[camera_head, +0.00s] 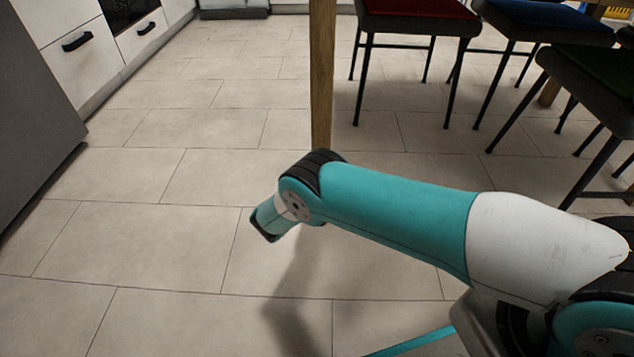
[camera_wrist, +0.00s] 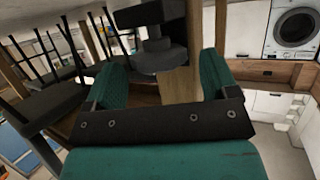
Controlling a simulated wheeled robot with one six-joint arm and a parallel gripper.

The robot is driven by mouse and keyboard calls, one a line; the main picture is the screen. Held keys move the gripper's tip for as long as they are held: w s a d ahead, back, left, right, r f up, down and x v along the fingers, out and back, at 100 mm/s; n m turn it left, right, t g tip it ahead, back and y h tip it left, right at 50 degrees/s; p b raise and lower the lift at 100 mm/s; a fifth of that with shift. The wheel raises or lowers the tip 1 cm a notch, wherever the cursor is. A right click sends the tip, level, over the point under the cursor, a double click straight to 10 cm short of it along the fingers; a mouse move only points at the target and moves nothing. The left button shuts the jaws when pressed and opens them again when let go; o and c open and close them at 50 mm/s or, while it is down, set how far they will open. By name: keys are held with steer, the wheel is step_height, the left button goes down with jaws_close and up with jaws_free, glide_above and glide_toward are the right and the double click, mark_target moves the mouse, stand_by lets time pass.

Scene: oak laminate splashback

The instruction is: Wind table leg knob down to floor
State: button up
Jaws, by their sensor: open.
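A wooden table leg (camera_head: 321,75) stands upright in the middle of the head view; its lower end is hidden behind my arm. In the wrist view the wooden leg (camera_wrist: 180,86) shows behind and beside a dark stepped round part, which looks like the leg knob (camera_wrist: 160,57). My gripper (camera_wrist: 163,75) is open, with one teal finger on each side. The knob lies in line with the gap between the fingers, and they do not appear to grip it. I cannot tell its exact distance. The fingers and the knob are hidden in the head view.
Dark chairs with red (camera_head: 418,9), blue (camera_head: 550,14) and green (camera_head: 605,66) seats stand on the right. White cabinets (camera_head: 82,55) and a grey appliance side (camera_head: 32,120) line the left. The tiled floor (camera_head: 130,235) left of the leg is clear.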

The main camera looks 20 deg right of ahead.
steer(key=p+v, duration=0.8)
steer(key=v, duration=0.9)
steer(key=shift+s, duration=0.2)
steer(key=shift+r, duration=0.1)
